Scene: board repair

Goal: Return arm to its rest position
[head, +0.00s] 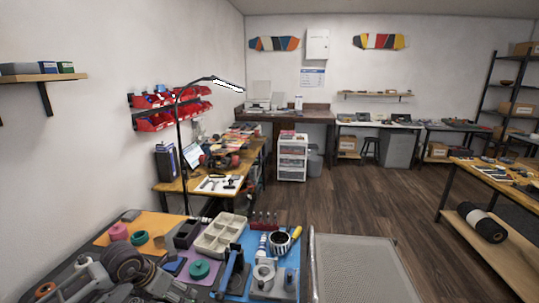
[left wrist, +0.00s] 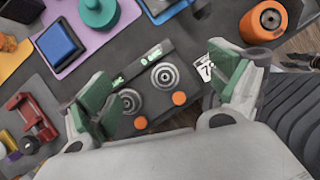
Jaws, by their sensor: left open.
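My left gripper (left wrist: 162,78) is open in the left wrist view, its two green-padded fingers spread apart with nothing held between them. Below the gap is a dark device (left wrist: 150,85) with two round dials, orange knobs and small green displays. I cannot tell the exact height of the fingers above it. In the head view my left arm (head: 125,262) is at the bottom left, over the near workbench. Its fingers are hard to make out there. My right gripper is in neither view.
The bench holds a beige compartment tray (head: 219,236), a teal spool (head: 199,270), pink rolls (head: 118,232) and a yellow-handled tool (head: 296,234). An orange cylinder (left wrist: 264,20) stands near the right finger. A lamp (head: 180,120) rises behind.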

